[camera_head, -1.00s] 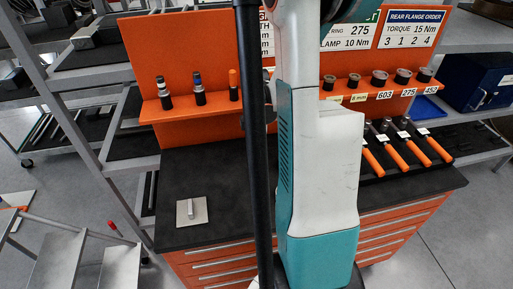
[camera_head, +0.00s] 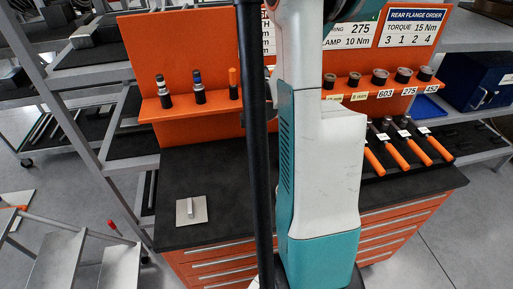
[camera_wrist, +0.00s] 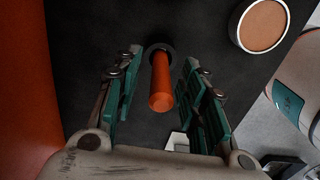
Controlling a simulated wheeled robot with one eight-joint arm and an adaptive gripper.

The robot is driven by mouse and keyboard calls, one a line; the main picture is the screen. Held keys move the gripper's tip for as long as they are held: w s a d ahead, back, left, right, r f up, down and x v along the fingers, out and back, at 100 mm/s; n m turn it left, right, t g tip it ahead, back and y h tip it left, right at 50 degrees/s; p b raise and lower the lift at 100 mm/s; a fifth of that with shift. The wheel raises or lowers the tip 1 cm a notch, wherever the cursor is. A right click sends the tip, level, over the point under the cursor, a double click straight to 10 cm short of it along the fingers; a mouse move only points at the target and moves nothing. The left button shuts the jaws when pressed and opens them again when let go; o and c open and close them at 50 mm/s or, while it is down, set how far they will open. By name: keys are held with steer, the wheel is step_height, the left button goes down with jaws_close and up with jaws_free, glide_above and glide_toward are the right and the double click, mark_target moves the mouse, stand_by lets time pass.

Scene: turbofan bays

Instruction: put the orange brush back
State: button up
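In the wrist view an orange cylinder (camera_wrist: 161,85), which looks like the brush handle, stands up from a dark collar on the black bench top. My gripper (camera_wrist: 158,88) is open, with one green finger on each side of it and a visible gap on both sides. In the head view my arm hides the gripper and this spot on the bench. A similar orange-handled item (camera_head: 233,80) stands at the right of a row on the orange shelf (camera_head: 185,106); I cannot tell whether it is a brush.
The orange back panel rises at the left of the wrist view. A round, copper-faced item (camera_wrist: 264,25) is near the fingers. In the head view a grey plate (camera_head: 191,210) lies on the bench top (camera_head: 215,175), and several orange-handled tools (camera_head: 412,148) lie at right.

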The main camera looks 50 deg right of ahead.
step_height(320, 180, up, 11)
steer(key=shift+a+r, duration=0.1)
steer(key=shift+a, duration=0.05)
stand_by(0.4)
steer(key=shift+w, duration=0.1)
stand_by(1.0)
